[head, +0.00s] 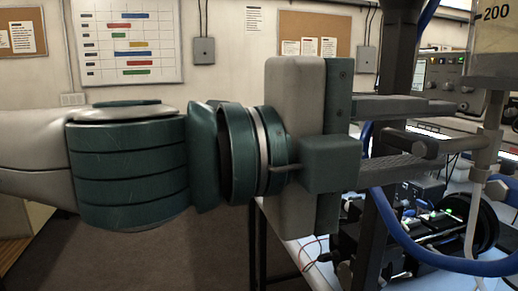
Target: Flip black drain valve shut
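The cylinder (495,62) shows at the top right, cut off by the frame edge, with a "200" mark. A grey pipe runs down from it to a fitting. The black drain valve handle (412,142) points left from that fitting, roughly level. My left gripper (450,136) reaches in from the left, its fingers apart, one above and one below the handle. The handle appears to lie between the fingers, with visible gaps; depth and contact are hard to tell. My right gripper is not in view.
A dark upright post (396,75) stands behind the fingers. A blue hose (395,235) curves below them. Instruments (445,75) and black optical equipment (385,245) crowd the bench at right. Open floor (160,260) shows at lower left.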

